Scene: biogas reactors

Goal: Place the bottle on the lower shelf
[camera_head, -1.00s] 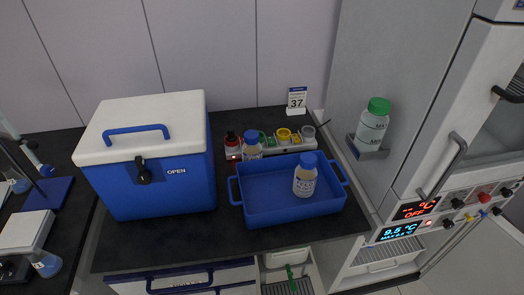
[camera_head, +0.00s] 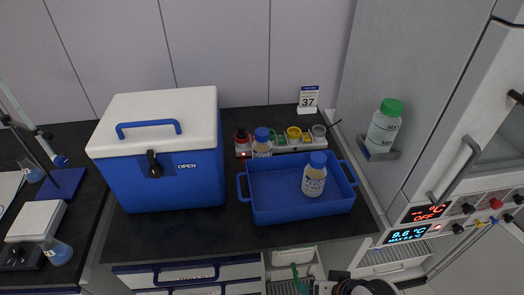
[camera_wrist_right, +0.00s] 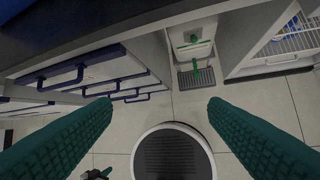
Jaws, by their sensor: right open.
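A bottle with a blue cap and pale yellow contents (camera_head: 314,175) stands upright in the blue tray (camera_head: 262,211) on the dark bench. A second blue-capped bottle (camera_head: 262,144) stands behind the tray, partly hidden by it. A green-capped white bottle (camera_head: 384,127) sits in a holder on the side of the tall cabinet. A wire shelf (camera_head: 388,256) shows low in the cabinet at the right, and also in the right wrist view (camera_wrist_right: 297,42). My right gripper (camera_wrist_right: 160,105) is open and empty, below bench height, facing the floor and drawers. My left gripper is out of view.
A blue and white cool box (camera_head: 170,165) stands left of the tray. A rack with coloured caps (camera_head: 285,140) lies behind it. The tall cabinet's handle (camera_head: 458,167) juts out at the right. Drawers with blue handles (camera_wrist_right: 80,72) lie under the bench.

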